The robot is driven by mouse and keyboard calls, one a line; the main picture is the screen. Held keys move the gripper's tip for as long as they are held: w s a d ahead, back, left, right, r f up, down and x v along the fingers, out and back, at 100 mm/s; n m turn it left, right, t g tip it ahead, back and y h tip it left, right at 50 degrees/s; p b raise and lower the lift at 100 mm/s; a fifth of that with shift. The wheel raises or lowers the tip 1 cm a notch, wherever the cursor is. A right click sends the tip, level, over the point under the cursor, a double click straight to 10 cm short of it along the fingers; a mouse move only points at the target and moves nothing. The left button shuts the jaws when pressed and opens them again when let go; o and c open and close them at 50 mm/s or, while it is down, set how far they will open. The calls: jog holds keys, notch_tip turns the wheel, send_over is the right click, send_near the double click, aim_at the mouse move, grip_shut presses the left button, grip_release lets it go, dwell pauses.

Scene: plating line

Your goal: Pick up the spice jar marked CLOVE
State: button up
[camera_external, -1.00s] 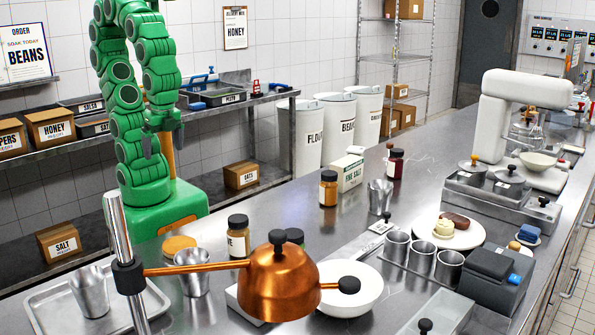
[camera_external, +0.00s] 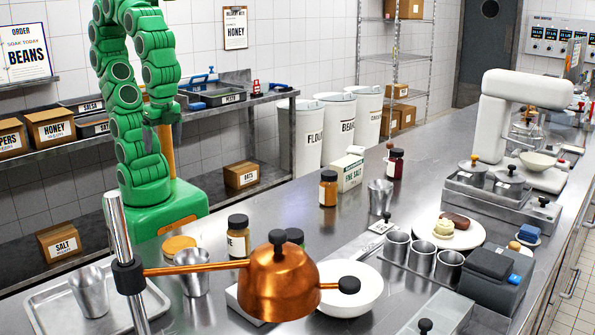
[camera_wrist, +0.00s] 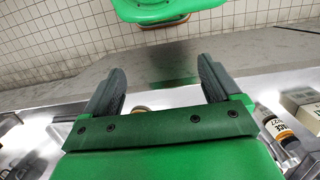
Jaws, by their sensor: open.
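A jar with a dark lid and a pale label (camera_external: 238,238) stands on the steel counter, left of the copper kettle. Only the end of its label shows, seemingly "VE", so I cannot fully confirm CLOVE. Another dark-lidded jar (camera_external: 295,236) is mostly hidden behind the kettle. An amber jar (camera_external: 328,188) and a dark red jar (camera_external: 396,165) stand farther back, their labels unreadable. My gripper (camera_external: 162,140) is raised above my green base, behind and left of the jars. In the wrist view my gripper (camera_wrist: 160,88) is open and empty, its fingers wide apart.
A metal cup (camera_external: 192,272) and a round orange-tan lid (camera_external: 179,246) are left of the labelled jar. A fine salt box (camera_external: 347,172) stands behind. The counter between box and kettle is partly clear.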

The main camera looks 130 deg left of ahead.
jog(key=w+a+r+m+t+y, duration=0.1)
jog(key=w+a+m+t+y, duration=0.2)
jog(key=w+m, duration=0.45)
jog(key=w+a+r+m+y, duration=0.1)
jog(key=w+a+m+y, duration=0.4)
jog(key=w, duration=0.5)
jog(key=w+d+m+t+y, duration=0.2)
jog(key=w+d+m+t, duration=0.6)
jog(key=w+d+m, duration=0.6)
send_near(246, 242)
jog(key=a, duration=0.1)
jog(key=f, duration=0.1)
jog(key=a, duration=0.1)
jog(key=shift+s+a+f+n+g, duration=0.25)
jog(key=shift+a+f+g, duration=0.05)
jog(key=shift+a+g, duration=0.1)
jog(key=shift+f, duration=0.4)
jog(key=shift+w+r+x, duration=0.1)
jog(key=shift+r+x, duration=0.05)
jog(key=shift+x, duration=1.8)
jog(key=shift+w+r+x, duration=0.1)
jog(key=shift+r+x, duration=0.05)
jog(key=shift+x, duration=1.8)
